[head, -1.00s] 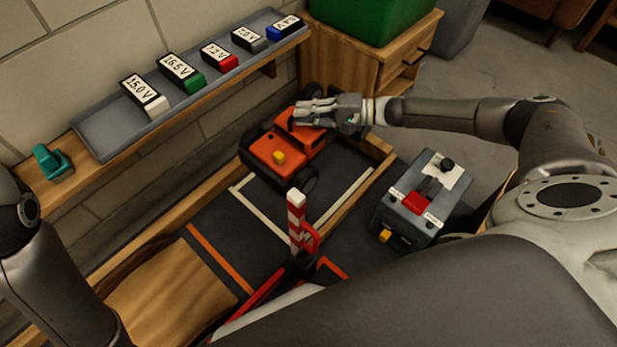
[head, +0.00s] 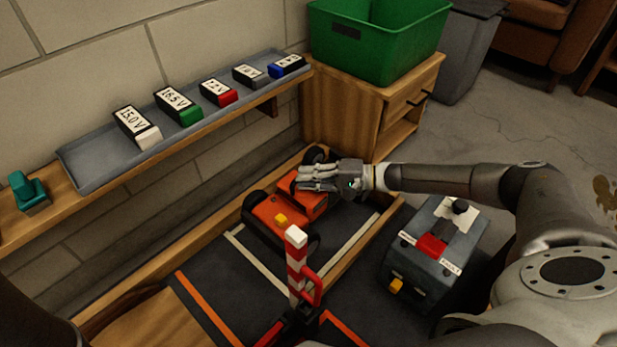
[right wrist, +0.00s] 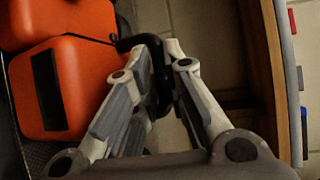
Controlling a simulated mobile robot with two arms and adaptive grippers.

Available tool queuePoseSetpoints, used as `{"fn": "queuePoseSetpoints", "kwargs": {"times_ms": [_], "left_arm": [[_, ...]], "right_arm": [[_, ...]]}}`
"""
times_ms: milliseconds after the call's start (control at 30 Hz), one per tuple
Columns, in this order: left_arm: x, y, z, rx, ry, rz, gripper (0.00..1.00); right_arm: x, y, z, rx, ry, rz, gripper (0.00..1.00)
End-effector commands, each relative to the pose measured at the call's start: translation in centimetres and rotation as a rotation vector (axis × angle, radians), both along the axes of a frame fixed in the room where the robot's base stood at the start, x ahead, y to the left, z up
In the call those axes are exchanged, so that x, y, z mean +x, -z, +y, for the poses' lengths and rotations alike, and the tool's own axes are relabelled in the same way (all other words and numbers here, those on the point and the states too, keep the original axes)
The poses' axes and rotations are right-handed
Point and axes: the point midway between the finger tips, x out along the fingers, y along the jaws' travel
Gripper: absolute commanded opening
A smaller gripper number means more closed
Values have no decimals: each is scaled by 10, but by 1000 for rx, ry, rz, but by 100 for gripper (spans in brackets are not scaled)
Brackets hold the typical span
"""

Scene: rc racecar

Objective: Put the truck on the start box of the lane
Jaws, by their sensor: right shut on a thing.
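The orange truck (head: 272,220) with black wheels is at the far end of the dark lane in the head view, a yellow piece on its front. My right gripper (head: 304,178) is at its rear part, shut on a dark part of it. The right wrist view shows the fingers (right wrist: 158,52) closed on a black piece beside the orange body (right wrist: 62,85). The start box (head: 345,235) is the dark area edged by pale lines; the truck overlaps it from the far left. I cannot tell whether its wheels touch the floor. My left gripper is out of view.
A red-and-white post (head: 297,265) stands in front of the box. A grey switch box (head: 435,250) is right of the lane's wooden rail. A shelf tray (head: 90,172) with several labelled blocks runs along the wall. A wooden cabinet (head: 345,110) with a green bin (head: 385,45) stands behind.

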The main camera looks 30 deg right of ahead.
Motion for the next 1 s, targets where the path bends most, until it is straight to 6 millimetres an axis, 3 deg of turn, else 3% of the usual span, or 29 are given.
{"fn": "queuePoseSetpoints", "kwargs": {"times_ms": [267,600,1000], "left_arm": [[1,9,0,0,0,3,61],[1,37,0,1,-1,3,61],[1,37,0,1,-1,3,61]], "right_arm": [[3,5,1,7,0,-10,0],[3,37,1,9,0,-10,0],[3,39,1,8,0,-11,0]]}}
